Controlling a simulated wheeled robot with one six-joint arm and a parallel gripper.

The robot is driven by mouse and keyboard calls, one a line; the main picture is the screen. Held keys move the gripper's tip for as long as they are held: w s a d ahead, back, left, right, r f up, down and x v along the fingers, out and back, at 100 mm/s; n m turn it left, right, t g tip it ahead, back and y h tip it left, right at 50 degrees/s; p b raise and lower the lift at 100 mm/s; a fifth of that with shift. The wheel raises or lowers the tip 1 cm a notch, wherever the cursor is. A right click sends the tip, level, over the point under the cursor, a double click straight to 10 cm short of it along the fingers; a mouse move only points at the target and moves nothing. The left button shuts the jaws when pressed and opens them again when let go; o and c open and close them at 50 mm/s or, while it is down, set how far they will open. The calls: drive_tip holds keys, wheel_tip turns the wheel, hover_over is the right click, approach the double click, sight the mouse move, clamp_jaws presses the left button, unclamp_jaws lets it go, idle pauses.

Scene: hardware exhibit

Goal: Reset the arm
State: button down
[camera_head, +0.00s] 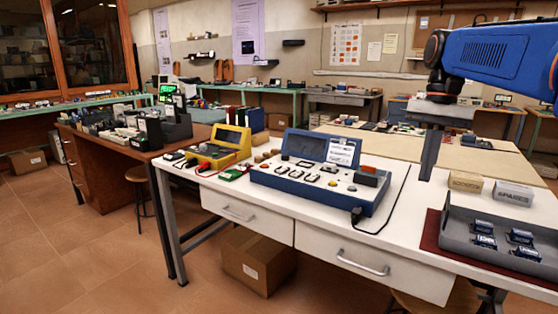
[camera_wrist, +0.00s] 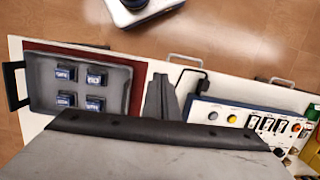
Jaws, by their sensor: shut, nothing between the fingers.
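My arm reaches in from the upper right of the head view, blue with dark joints. My gripper (camera_head: 427,172) points down above the white table (camera_head: 390,240), between the blue control box and the grey tray. Its fingers are together and hold nothing. In the wrist view the fingers (camera_wrist: 160,88) show as one narrow grey shape, with the tray to the left and the control box to the right. Whether the fingertips are clear of the tabletop is hard to tell.
A grey tray (camera_head: 455,226) with several small blue modules stands on a dark red mat. Two small boxes, one tan (camera_head: 466,182) and one pale (camera_head: 512,193), stand behind it. The blue control box (camera_head: 305,190) and a yellow device (camera_head: 215,155) are to the left.

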drive_tip(key=s+a+f+n+t, duration=0.2)
drive_tip(key=s+f+n+t, duration=0.1)
drive_tip(key=s+f, duration=0.7)
drive_tip(key=s+a+f+n+t+h, duration=0.1)
drive_tip(key=s+a+f+n+t, duration=0.1)
drive_tip(key=s+f, duration=0.7)
wheel_tip(320, 180, down, 6)
drive_tip(key=shift+s+r+n+t, duration=0.1)
drive_tip(key=shift+s+n+t, duration=0.25)
drive_tip(key=shift+n+t, duration=0.3)
drive_tip(key=shift+a, duration=0.1)
